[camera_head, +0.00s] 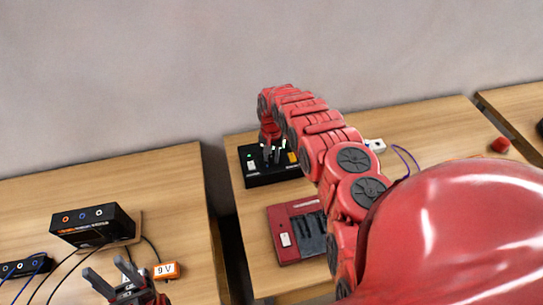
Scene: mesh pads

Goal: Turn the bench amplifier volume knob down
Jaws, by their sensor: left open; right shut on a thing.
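A black box (259,179), which looks like the bench amplifier, sits at the back left of the middle table. A green light, a white patch and an orange patch show on it. My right arm reaches over from the right. Its gripper (273,154) points down at the box's top and is shut on what appears to be the volume knob. The knob is hidden by the fingers, so its setting cannot be read. My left gripper (113,278) is open and empty, low over the left table.
A red device with dark slots (288,247) lies in front of the black box. The left table holds a black box with jacks (92,226), cables and an orange 9 V block (166,271). A dark gap (232,250) separates the tables. A red block (500,145) lies far right.

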